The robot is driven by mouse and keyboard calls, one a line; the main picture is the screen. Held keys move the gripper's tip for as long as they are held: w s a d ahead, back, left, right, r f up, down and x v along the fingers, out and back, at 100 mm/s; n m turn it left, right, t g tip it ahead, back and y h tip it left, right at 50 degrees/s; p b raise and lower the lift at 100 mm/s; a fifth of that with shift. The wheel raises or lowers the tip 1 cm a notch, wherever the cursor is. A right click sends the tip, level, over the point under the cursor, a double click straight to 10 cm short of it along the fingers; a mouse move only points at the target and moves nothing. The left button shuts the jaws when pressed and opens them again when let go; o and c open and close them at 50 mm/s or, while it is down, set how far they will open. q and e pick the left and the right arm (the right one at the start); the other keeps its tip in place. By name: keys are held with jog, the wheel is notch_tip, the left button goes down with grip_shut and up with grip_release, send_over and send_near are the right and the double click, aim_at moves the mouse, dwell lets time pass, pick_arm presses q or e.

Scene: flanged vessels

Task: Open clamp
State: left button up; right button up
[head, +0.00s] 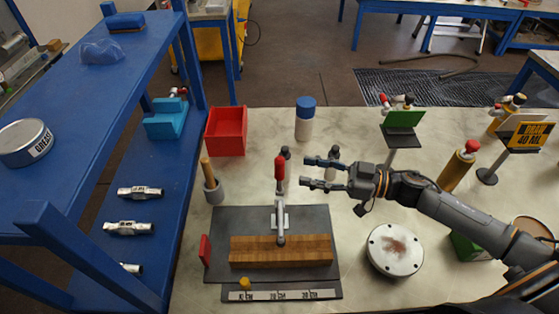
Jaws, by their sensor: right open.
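A toggle clamp (280,212) with a red handle (280,168) stands on a dark base plate (219,230) in the head view. Its handle points up, and its arm reaches over a wooden block (308,249), with its tip at or on the block's top. I cannot tell whether the tip presses on the wood. My right gripper (305,172) comes in from the right, with its two fingers apart and pointing left, just right of the red handle. Nothing shows between the fingers. My left gripper is not in view.
A round flanged lid (395,250) lies right of the plate. Small dark-bodied items (333,158) stand close behind my right gripper. A blue shelf (80,115) borders the left.

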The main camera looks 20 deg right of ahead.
aim_at(279, 166)
jog(key=p+x, duration=0.1)
jog(key=x, duration=0.6)
jog(key=shift+w+a+p, duration=0.1)
jog(key=shift+w+p, duration=0.1)
jog(key=shift+p, duration=0.2)
jog(key=shift+w+a, duration=0.2)
jog(key=shift+a, duration=0.1)
jog(key=shift+c, duration=0.2)
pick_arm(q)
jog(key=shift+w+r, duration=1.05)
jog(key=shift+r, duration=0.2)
pick_arm(e)
grip_shut()
